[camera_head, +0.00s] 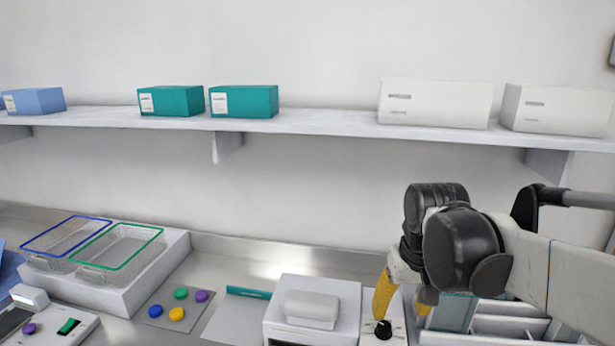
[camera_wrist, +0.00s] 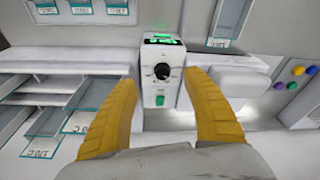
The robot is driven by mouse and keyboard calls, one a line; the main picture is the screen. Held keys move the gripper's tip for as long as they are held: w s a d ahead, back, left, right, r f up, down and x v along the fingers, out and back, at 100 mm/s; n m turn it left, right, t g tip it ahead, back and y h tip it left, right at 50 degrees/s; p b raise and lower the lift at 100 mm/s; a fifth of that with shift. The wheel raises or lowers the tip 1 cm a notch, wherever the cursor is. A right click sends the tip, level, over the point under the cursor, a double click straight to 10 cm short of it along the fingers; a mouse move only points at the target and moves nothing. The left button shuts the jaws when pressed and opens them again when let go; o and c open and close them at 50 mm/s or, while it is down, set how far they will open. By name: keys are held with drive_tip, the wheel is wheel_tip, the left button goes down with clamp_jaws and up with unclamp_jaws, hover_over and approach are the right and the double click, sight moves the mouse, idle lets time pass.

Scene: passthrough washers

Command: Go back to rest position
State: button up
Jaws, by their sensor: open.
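My gripper (camera_head: 403,298) is at the right of the head view, at the end of my arm, with its yellow fingers pointing down. In the wrist view my gripper (camera_wrist: 163,115) shows two yellow fingers spread apart with nothing between them. Beyond the fingertips stands a white device with a black knob (camera_wrist: 162,72), a green button and a lit green display. The same knob device (camera_head: 384,330) shows just below my gripper in the head view. I cannot tell how far the fingertips are from it.
A white box-shaped unit (camera_head: 313,309) stands left of my gripper, and a divided rack (camera_head: 487,325) right of it. Wire baskets (camera_head: 118,246) and coloured caps (camera_head: 178,295) lie farther left. A wall shelf (camera_head: 310,122) with boxes runs above. Bare steel counter (camera_head: 225,268) lies behind.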

drive_tip(key=s+f+t+b, duration=0.3)
drive_tip(key=s+f, duration=0.3)
drive_tip(key=s, duration=0.5)
drive_tip(key=shift+s+f+t+b, duration=0.2)
drive_tip(key=shift+t+b, duration=0.1)
drive_tip(key=shift+t, duration=0.6)
